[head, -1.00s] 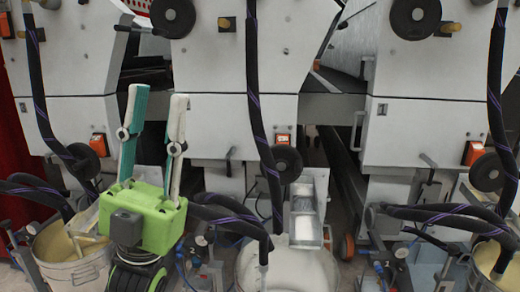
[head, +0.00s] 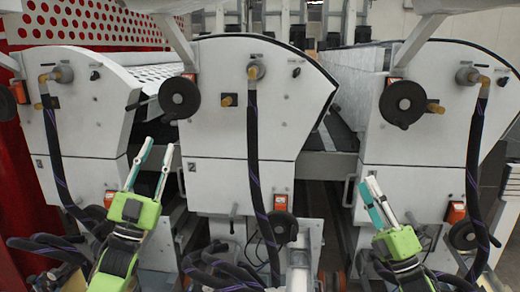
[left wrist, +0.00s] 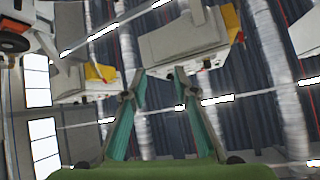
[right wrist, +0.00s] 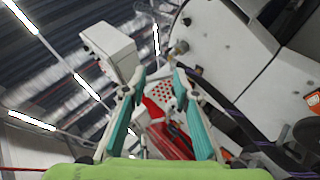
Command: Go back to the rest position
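My left gripper (head: 155,160) is raised at the left of the head view, in front of the left and middle machines. Its fingers point up and stand apart with nothing between them. In the left wrist view (left wrist: 157,85) its fingers are also apart, with ceiling and lights behind. My right gripper (head: 370,185) is raised at the right of the head view, in front of the right machine. In the right wrist view (right wrist: 157,80) its fingers are apart and empty.
White roller coater machines, left (head: 85,110), middle (head: 240,120) and right (head: 430,135), stand across the view. Black hoses (head: 253,150) hang down their fronts. A silver chute (head: 300,255) sits low at centre.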

